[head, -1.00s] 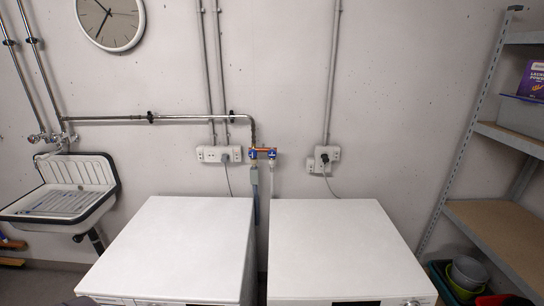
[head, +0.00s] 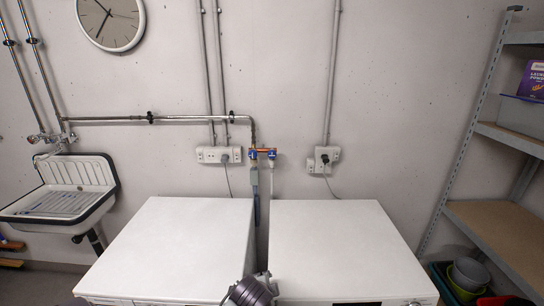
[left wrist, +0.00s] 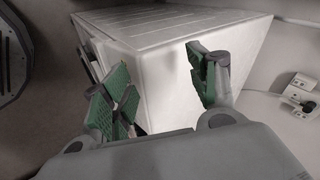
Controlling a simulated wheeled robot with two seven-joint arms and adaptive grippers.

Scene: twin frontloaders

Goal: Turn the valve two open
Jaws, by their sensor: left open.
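Two small blue valve handles, a left one (head: 253,154) and a right one (head: 272,154), sit side by side on a short orange-red pipe piece on the back wall, above the gap between two white machines. Their exact turn is too small to tell. My left gripper (left wrist: 160,70) is open and empty in the left wrist view, its green-padded fingers apart, with a white machine (left wrist: 175,75) behind them. The valves are not recognisable in that view. In the head view, a dark part of my arm shows at the bottom centre. My right gripper is not in view.
The left machine (head: 175,245) and right machine (head: 340,240) have clear white tops. Grey hoses hang below the valves into the gap. Wall sockets (head: 212,154) and (head: 327,154) flank the valves. A sink (head: 100,170) stands left, a metal shelf (head: 500,220) right.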

